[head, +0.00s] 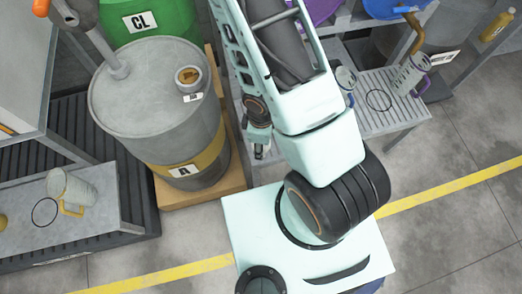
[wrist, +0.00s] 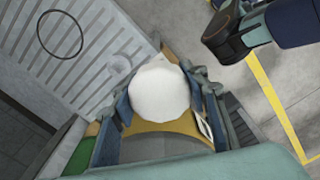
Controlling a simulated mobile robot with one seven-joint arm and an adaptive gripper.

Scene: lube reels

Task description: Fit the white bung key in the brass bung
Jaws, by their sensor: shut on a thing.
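The white bung key (wrist: 158,92) shows in the wrist view as a white, many-sided round end between my fingers. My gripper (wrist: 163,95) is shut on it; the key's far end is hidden. In the head view my gripper (head: 259,148) is small and partly covered by my arm, just right of the grey drum and lower than its top. I cannot make out the key there. The brass bung (head: 187,77) is a round ring on the top of the grey drum marked A (head: 140,100), apart from my gripper. I cannot see the bung in the wrist view.
A pipe (head: 112,60) stands up from the drum's top at the left. A green drum marked CL (head: 150,15) is behind. A slatted bench (head: 395,115) with jugs is at right. Another bench with a jug (head: 70,190) is at left. A yellow floor line crosses the front.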

